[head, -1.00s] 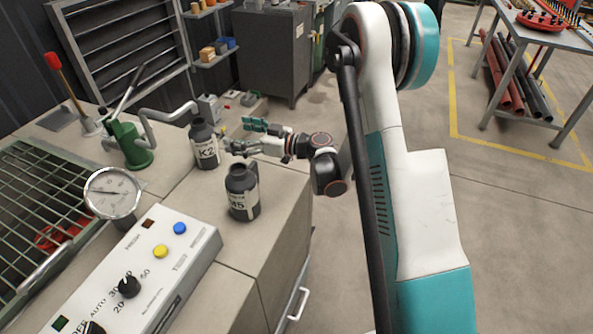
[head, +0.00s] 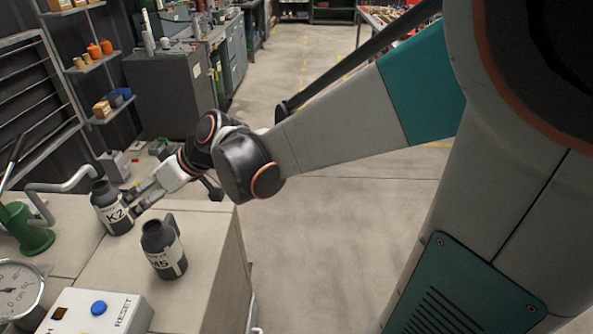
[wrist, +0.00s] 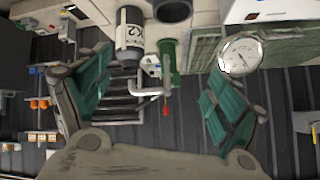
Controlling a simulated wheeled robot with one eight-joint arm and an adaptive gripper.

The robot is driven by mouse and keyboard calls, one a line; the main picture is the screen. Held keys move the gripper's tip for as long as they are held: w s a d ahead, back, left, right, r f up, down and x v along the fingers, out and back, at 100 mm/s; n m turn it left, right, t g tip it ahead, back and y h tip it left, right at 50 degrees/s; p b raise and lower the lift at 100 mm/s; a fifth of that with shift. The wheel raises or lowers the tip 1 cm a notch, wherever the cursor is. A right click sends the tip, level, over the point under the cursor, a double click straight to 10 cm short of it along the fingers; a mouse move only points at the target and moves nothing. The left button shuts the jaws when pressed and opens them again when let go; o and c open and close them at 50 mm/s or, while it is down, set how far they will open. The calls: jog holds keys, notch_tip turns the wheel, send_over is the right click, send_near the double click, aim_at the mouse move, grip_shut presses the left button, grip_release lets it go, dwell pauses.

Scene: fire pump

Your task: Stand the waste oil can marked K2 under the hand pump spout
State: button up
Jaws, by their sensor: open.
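The dark can marked K2 (head: 113,212) stands upright on the bench, its pale label facing my head camera. It also shows in the wrist view (wrist: 130,38). The green hand pump (head: 28,230) is to its left. The pump's grey spout pipe (head: 60,187) bends over and ends near the can's neck; I cannot tell whether the mouth is directly under it. My gripper (head: 146,193) is open, just right of K2. Its teal fingers are spread wide in the wrist view (wrist: 158,72), with nothing visibly held. Any contact with K2 is unclear.
A similar can marked M5 (head: 163,250) stands in front and right of K2, close to my gripper. A pressure gauge (head: 18,288) and a control box (head: 95,312) are at the near left. Open floor (head: 330,230) lies right of the bench.

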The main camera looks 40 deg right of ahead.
jog(key=s+d+m+h, duration=0.2)
jog(key=s+d+h, duration=0.1)
jog(key=s, duration=0.7)
jog(key=s+d+m+h, duration=0.2)
jog(key=s+d, duration=0.3)
jog(key=s, duration=0.5)
jog(key=shift+h, duration=0.7)
jog(key=shift+d, duration=0.1)
dwell(0.4)
